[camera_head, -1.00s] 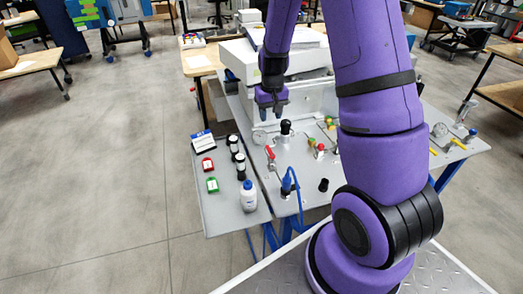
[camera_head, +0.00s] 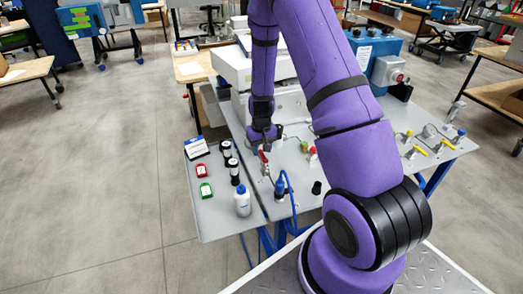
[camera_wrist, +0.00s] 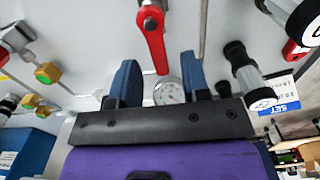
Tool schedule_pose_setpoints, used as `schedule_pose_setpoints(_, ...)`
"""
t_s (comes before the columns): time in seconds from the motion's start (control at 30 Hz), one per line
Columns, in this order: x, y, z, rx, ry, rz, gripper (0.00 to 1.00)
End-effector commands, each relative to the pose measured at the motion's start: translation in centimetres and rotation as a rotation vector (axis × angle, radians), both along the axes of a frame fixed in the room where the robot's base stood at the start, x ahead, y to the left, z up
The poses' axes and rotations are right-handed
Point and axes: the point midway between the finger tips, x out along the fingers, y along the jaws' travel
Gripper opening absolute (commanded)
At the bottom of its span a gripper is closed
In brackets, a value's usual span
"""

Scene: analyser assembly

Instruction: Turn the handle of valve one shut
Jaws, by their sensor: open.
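My gripper (camera_head: 264,141) hangs low over the grey panel table (camera_head: 225,205), just behind a small red valve handle (camera_head: 264,158). In the wrist view my gripper (camera_wrist: 160,68) is open, with two blue fingers apart and nothing between them. The red handle (camera_wrist: 152,35) stands ahead of the fingertips, its free end pointing back toward the gap. It appears clear of both fingers. A round gauge (camera_wrist: 168,92) shows beyond the gap. I cannot read a label that names valve one.
Red and green tags (camera_head: 203,180) lie left. Yellow-handled valves (camera_head: 418,150) sit right. A black-and-white cylinder (camera_wrist: 250,78) is close to the right finger.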

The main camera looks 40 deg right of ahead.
Motion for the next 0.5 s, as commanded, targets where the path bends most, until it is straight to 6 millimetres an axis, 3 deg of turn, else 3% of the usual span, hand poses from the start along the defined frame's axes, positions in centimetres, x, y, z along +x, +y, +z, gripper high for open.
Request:
schedule_pose_setpoints(0.43, 0.01, 0.02, -0.89, 0.0, -0.001, 0.0, 0.43)
schedule_pose_setpoints(0.5, 0.0, 0.02, -0.89, 0.0, 0.0, 0.0, 0.26)
